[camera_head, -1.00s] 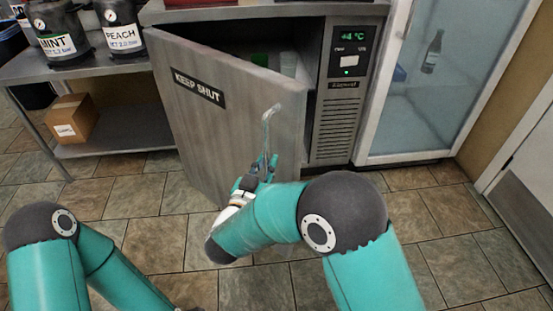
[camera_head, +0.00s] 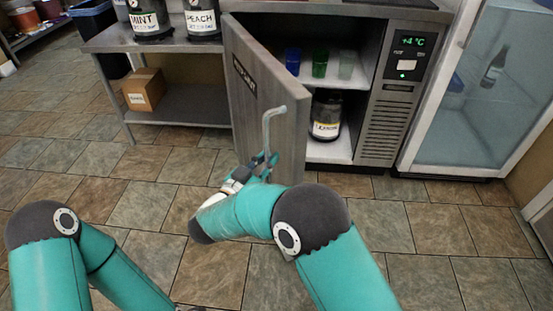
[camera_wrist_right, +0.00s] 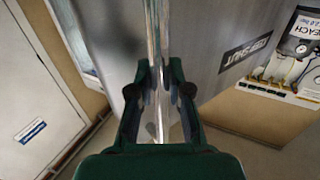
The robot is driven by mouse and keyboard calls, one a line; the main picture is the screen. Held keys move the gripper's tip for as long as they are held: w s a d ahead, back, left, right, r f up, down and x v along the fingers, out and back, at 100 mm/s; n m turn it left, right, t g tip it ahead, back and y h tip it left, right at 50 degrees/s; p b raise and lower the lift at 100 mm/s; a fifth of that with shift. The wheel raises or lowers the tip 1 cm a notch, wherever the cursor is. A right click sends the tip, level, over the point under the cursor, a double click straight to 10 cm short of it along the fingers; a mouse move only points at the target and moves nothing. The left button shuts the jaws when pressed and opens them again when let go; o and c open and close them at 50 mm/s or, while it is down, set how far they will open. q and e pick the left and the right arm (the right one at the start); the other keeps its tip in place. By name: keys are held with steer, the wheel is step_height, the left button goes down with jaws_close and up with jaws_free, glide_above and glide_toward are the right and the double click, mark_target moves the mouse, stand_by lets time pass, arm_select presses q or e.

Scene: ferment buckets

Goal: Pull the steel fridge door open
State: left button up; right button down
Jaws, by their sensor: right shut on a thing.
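The steel fridge door (camera_head: 265,110) stands well open in the head view, swung out to the left of the fridge (camera_head: 384,122). It carries a "KEEP SHUT" label and a vertical bar handle (camera_head: 268,130) near its free edge. My right gripper (camera_head: 262,167) is at the lower part of the handle. In the right wrist view my right gripper (camera_wrist_right: 160,98) has its fingers on both sides of the shiny handle bar (camera_wrist_right: 155,40), shut on it. My left arm shows at the lower left of the head view; its gripper is out of view.
Inside the fridge are blue (camera_head: 292,62), green (camera_head: 320,63) and pale cups above a labelled jar (camera_head: 326,115). A steel table (camera_head: 150,40) with MINT and PEACH buckets stands left, a cardboard box (camera_head: 143,90) on its lower shelf. A glass-door cooler (camera_head: 480,75) stands right. The front floor is clear.

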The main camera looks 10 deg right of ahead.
mark_target(264, 130)
steer(key=c, duration=1.1)
jaws_free()
steer(key=shift+w+f, duration=0.1)
steer(key=shift+d, duration=0.1)
step_height(264, 130, up, 10)
